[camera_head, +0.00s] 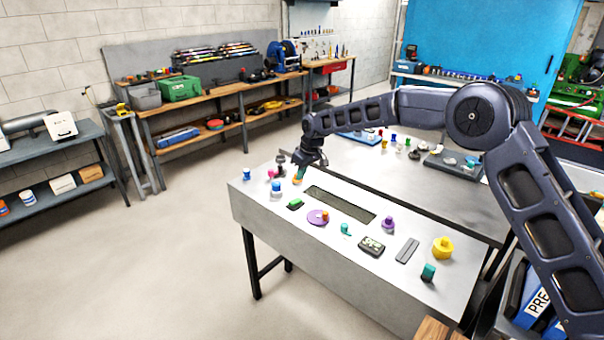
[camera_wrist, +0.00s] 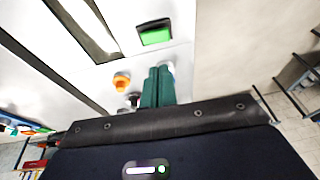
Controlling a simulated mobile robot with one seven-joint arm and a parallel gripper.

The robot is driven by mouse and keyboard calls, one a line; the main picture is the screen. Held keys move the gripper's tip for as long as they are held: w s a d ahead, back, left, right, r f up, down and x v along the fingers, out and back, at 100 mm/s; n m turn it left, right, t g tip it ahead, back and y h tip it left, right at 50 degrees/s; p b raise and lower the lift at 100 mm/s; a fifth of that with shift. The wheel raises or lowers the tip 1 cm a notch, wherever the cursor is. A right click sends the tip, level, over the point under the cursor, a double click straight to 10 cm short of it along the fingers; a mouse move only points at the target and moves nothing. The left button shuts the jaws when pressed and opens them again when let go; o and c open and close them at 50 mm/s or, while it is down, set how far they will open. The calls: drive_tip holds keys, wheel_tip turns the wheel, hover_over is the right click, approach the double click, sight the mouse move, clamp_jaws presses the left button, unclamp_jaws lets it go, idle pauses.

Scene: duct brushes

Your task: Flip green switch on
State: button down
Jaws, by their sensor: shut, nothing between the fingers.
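The green switch (camera_head: 295,203) is a small green rocker in a black frame, set on the pale top of the panel table (camera_head: 375,285). In the wrist view the green switch (camera_wrist: 155,35) lies beyond my fingertips, with a gap in the picture. Which way its rocker is tipped is too small to tell. My gripper (camera_head: 299,175) is over the far left part of the panel, behind the switch in the head view. Its teal fingers (camera_wrist: 158,72) are pressed together and hold nothing.
An orange knob (camera_wrist: 121,80) is close beside my fingers. A blue-and-white button (camera_head: 276,189) is left of the switch. Several other controls stand farther right.

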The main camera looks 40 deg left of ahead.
sight(294, 201)
drive_tip(key=x, duration=0.7)
drive_tip(key=d+x, duration=0.1)
drive_tip(key=x, duration=0.2)
drive_tip(key=shift+s+f, duration=0.25)
drive_tip(key=shift+f, duration=0.1)
